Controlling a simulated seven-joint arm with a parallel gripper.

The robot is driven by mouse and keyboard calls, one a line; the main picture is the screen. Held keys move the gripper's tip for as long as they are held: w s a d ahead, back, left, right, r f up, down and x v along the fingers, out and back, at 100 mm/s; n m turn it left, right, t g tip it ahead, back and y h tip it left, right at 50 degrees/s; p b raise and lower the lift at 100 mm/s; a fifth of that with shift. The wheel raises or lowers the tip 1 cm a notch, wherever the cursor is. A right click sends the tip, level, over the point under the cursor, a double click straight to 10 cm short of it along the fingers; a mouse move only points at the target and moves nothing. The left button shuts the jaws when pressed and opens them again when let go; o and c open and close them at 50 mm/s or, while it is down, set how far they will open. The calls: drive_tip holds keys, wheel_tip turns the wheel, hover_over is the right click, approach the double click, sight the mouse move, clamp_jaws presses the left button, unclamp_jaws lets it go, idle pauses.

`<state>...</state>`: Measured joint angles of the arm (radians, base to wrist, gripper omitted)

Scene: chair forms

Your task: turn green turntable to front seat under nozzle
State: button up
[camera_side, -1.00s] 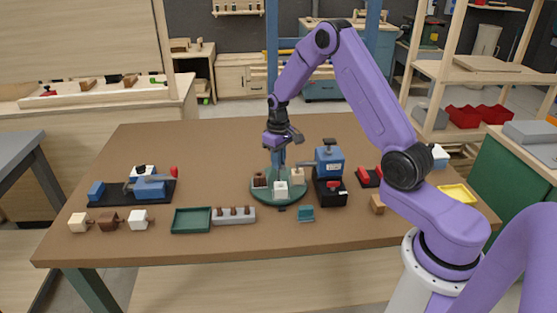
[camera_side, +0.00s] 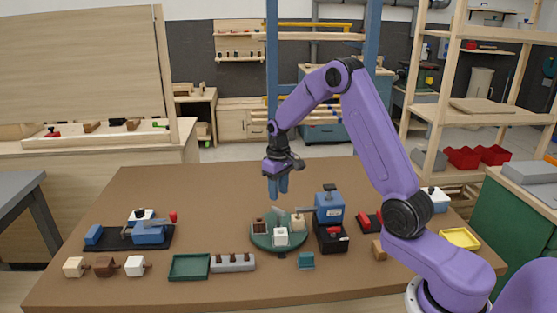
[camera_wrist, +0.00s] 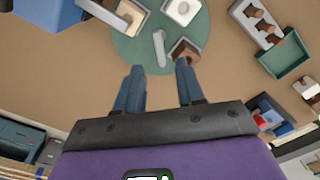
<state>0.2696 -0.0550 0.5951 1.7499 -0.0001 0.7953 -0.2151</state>
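The round green turntable (camera_side: 262,241) stands mid-table and carries a dark brown seat form (camera_side: 259,226) at its left, a white one (camera_side: 281,237) at the front and a cream one (camera_side: 298,221) at the right. In the wrist view the turntable (camera_wrist: 133,52) has a grey upright handle (camera_wrist: 160,48). The blue press (camera_side: 330,206) stands at its right, and its grey nozzle arm reaches toward the cream form. My gripper (camera_side: 278,190) is above the turntable, pointing down. In the wrist view my gripper (camera_wrist: 158,70) is open and empty, its fingers apart in line with the handle.
A green tray (camera_side: 175,275) and a grey rack (camera_side: 233,266) lie front left, with several loose forms further left. A blue clamp (camera_side: 148,234) on a black base stands behind them. The table behind is clear.

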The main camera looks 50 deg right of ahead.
wheel_tip(320, 180, up, 11)
drive_tip(key=shift+r, duration=0.2)
idle(0.5)
drive_tip(key=s+a+n, duration=0.6)
drive_tip(key=s+a, duration=0.7)
drive_tip(key=a, duration=0.3)
drive_tip(key=s+a+f+n, duration=0.1)
drive_tip(key=s+n, duration=0.5)
drive_tip(key=s, duration=1.6)
drive_tip(key=shift+s+a+f+n, duration=0.15)
drive_tip(key=shift+f+n, duration=0.15)
drive_tip(key=shift+f, duration=0.3)
